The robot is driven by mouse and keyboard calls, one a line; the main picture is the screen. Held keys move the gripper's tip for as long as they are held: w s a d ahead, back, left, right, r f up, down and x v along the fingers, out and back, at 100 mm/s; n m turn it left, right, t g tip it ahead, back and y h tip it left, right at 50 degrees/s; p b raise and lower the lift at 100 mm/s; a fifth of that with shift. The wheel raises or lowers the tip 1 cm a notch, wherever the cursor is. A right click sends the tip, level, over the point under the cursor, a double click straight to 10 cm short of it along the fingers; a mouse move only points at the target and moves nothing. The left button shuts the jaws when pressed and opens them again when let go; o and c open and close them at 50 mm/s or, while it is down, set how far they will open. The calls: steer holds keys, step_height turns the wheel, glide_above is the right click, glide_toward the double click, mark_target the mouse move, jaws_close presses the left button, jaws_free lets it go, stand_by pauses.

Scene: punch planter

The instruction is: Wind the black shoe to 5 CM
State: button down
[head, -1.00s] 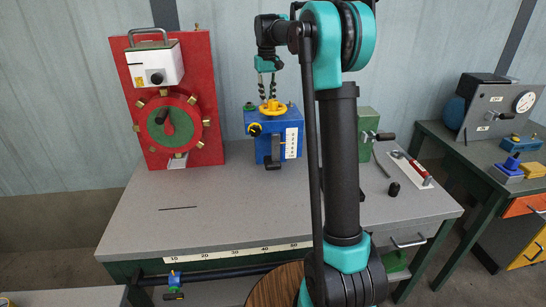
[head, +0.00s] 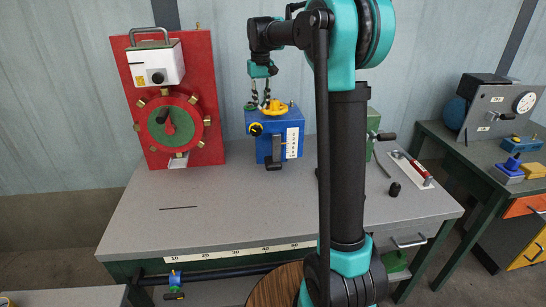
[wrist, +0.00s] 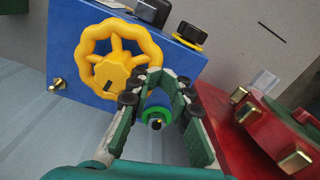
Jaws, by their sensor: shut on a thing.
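The black shoe (head: 273,162) sits low on the front of the blue box (head: 260,146), beside a white upright scale (head: 292,143) whose numbers are too small to read. A yellow handwheel (head: 283,108) lies on top of the box; it also shows in the wrist view (wrist: 97,38). My gripper (head: 261,103) reaches down at the wheel's left side. In the wrist view my gripper (wrist: 166,76) has its fingertips at the wheel's rim and is shut on it; the exact contact is partly hidden by the fingers.
A yellow-and-black knob (head: 255,130) is on the box front. A green ring with a dark centre (wrist: 157,116) shows between my fingers, beyond them. A red panel with a green dial (head: 170,125) stands left. A green box with a crank (head: 377,137) stands right. The table front is clear.

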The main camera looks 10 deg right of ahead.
mark_target(263, 111)
steer(key=shift+d+f, duration=0.1)
steer(key=shift+d, duration=0.35)
steer(key=shift+w+f, duration=0.15)
steer(key=shift+f, duration=0.25)
steer(key=c, duration=1.9)
jaws_free()
steer(key=shift+f, duration=0.9)
steer(key=shift+c, duration=0.2)
steer(key=shift+w+f, duration=0.1)
steer(key=shift+f, duration=0.3)
steer(key=shift+c, duration=0.3)
steer(key=shift+a, duration=0.1)
jaws_close()
steer(key=shift+r, duration=4)
